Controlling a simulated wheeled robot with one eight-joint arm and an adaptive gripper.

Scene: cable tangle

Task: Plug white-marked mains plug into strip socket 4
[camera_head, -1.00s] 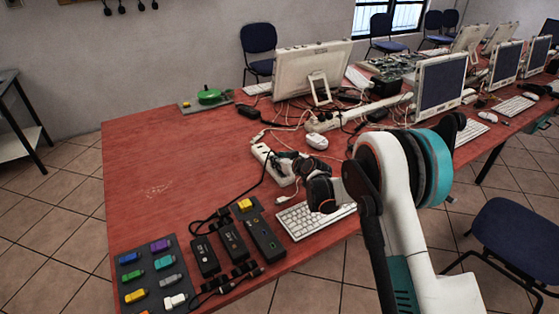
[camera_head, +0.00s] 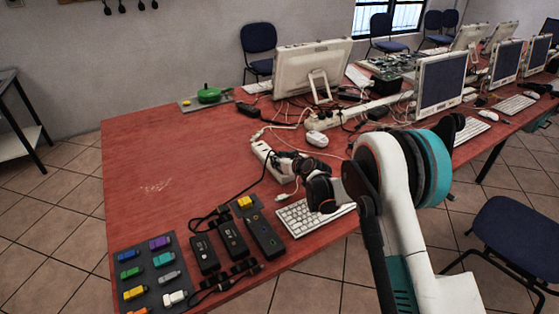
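A white power strip (camera_head: 262,152) lies on the red table, partly covered by my gripper. My gripper (camera_head: 281,160) is low over the strip's near right part. Its fingers are small and dark here, and I cannot tell whether they are open or shut or hold a plug. A dark cable (camera_head: 248,190) runs from beside the strip down to the black boxes. I cannot make out a white-marked plug or the socket numbers. My wrist hides part of the strip's right side.
A white keyboard (camera_head: 312,217) lies just below my wrist. Black boxes (camera_head: 233,238) and a grey board with coloured blocks (camera_head: 152,272) stand at the front left. A mouse (camera_head: 317,138), another white strip (camera_head: 322,121) and loose cables lie behind. The table's left part is clear.

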